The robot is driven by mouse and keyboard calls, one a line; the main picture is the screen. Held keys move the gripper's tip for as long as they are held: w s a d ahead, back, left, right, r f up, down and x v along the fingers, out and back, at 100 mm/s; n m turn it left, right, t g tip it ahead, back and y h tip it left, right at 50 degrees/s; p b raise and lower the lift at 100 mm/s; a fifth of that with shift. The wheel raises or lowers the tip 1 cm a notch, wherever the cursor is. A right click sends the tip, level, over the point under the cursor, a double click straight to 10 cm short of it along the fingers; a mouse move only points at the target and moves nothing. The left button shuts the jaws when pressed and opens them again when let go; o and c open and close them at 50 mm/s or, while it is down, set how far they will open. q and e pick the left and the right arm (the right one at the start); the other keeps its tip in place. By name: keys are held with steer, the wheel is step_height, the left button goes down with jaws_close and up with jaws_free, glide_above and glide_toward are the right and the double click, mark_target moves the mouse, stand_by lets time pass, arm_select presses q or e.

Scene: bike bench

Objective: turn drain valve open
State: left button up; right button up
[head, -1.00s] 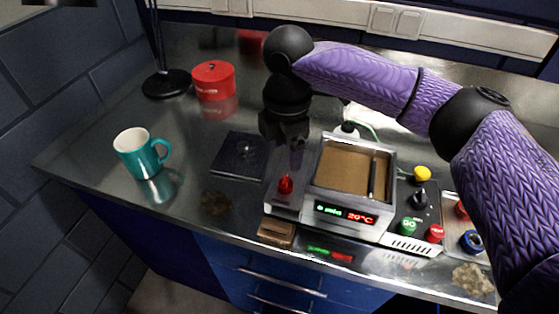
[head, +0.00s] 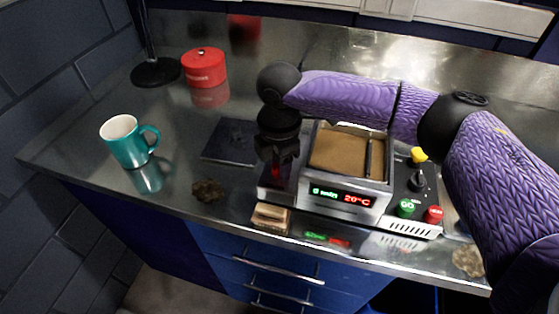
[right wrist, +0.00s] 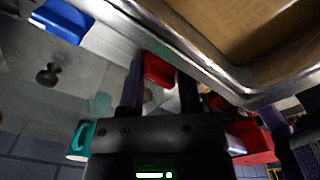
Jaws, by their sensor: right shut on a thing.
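The drain valve's red handle (head: 276,171) is at the left side of the steel bath unit (head: 340,197), which has a lit display reading 20°C. My right gripper (head: 277,165) points down over the valve and is shut on the red handle, which it partly hides. In the right wrist view the red handle (right wrist: 158,70) shows between the two dark fingers, close by the metal rim of the bath. The valve body under the handle is mostly hidden. My left gripper is not in view.
A teal mug (head: 127,143), a red canister (head: 204,67) and a dark flat plate (head: 229,146) stand to the left. A small wooden block (head: 270,218) lies at the front. Right of the bath is a panel with a green button (head: 406,208) and a red button (head: 433,215).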

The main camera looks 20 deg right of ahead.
jaws_close()
steer(key=shift+r+m+p, duration=0.2)
steer(key=shift+m+p, duration=0.1)
steer(key=shift+p, duration=0.3)
steer(key=m+p, duration=0.8)
steer(key=p, duration=0.3)
steer(key=m+p, duration=0.3)
steer(key=m, duration=0.1)
steer(key=shift+f+m+p, duration=0.1)
steer(key=shift+m+p, duration=0.2)
steer(key=shift+m, duration=1.1)
steer(key=shift+p, duration=0.35)
steer(key=shift+m, duration=0.3)
